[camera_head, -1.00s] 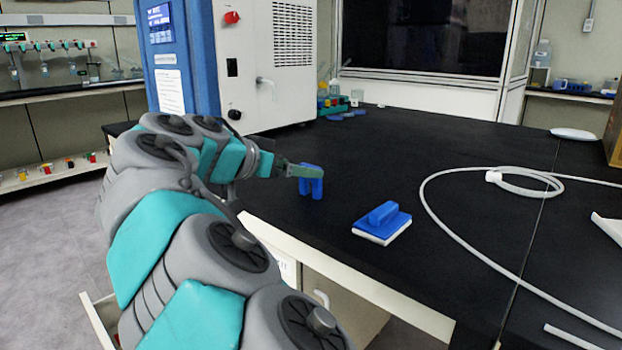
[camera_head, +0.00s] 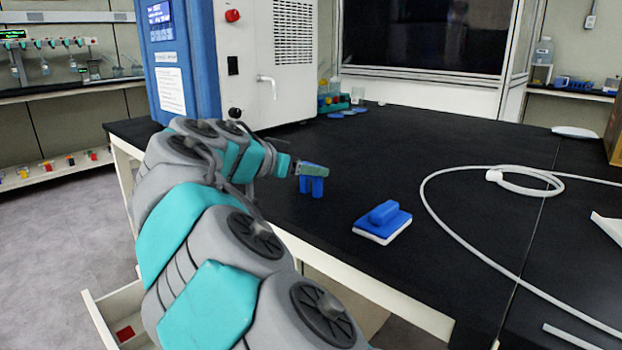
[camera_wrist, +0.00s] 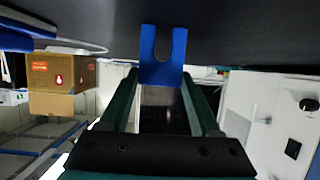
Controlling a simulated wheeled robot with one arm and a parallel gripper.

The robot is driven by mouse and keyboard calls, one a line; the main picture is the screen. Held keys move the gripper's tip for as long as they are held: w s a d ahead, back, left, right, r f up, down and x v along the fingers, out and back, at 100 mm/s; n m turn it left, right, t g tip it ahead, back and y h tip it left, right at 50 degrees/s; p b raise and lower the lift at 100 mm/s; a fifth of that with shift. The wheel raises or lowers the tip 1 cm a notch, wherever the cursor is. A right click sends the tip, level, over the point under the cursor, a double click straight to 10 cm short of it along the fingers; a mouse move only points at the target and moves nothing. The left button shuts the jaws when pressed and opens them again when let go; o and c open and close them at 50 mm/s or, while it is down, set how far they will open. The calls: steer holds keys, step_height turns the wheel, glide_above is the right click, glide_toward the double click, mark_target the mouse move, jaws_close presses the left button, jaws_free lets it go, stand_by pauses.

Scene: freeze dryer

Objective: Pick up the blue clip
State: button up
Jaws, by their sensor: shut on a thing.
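The blue clip (camera_head: 312,188) is a small two-pronged piece at the left part of the black bench top. In the head view its prongs point down and its top is between my fingers. My gripper (camera_head: 314,170) is shut on it from the left. In the wrist view the clip (camera_wrist: 162,62) shows as a blue U shape between the green fingertips of my gripper (camera_wrist: 162,80), its prongs pointing at the dark bench surface. I cannot tell whether the prongs touch the bench.
A blue-handled white pad (camera_head: 383,222) lies to the right of the clip. A white hose (camera_head: 440,220) curls across the right side of the black bench (camera_head: 420,140). The blue and white freeze dryer (camera_head: 260,60) stands behind my arm. An open drawer (camera_head: 118,310) sticks out at lower left.

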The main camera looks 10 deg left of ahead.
steer(key=c, duration=0.4)
steer(key=shift+r, duration=0.1)
steer(key=shift+r+p, duration=2.5)
steer(key=shift+r, duration=6.35)
